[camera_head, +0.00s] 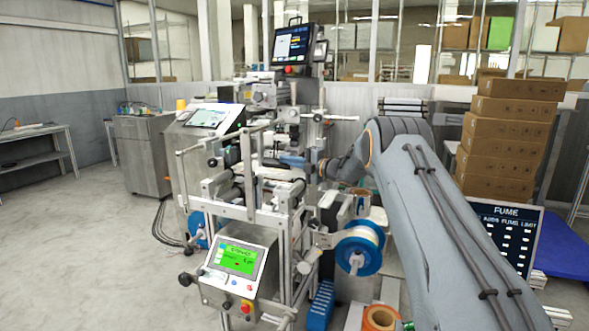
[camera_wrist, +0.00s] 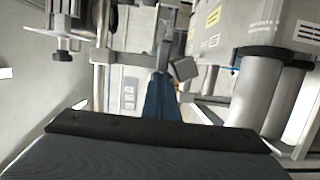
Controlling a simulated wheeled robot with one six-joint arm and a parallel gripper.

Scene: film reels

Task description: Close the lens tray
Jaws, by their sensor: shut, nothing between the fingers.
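My gripper (camera_head: 286,160) reaches in from the right among the rollers and metal parts of the machine (camera_head: 262,190). In the wrist view its narrow blue fingers (camera_wrist: 162,80) are together, with nothing seen between them. Their tips are close to a small grey block (camera_wrist: 186,69) and a metal upright; I cannot tell whether they touch. I cannot make out the lens tray for certain in either view. My arm and the machine's frame hide part of the area around the gripper.
A screen (camera_head: 291,45) stands above the machine, and a green-lit control panel (camera_head: 236,260) is low in front. A blue-rimmed reel (camera_head: 358,256) sits below my arm. Stacked cartons (camera_head: 508,130) and a black letter board (camera_head: 512,235) stand at right. Open floor lies at left.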

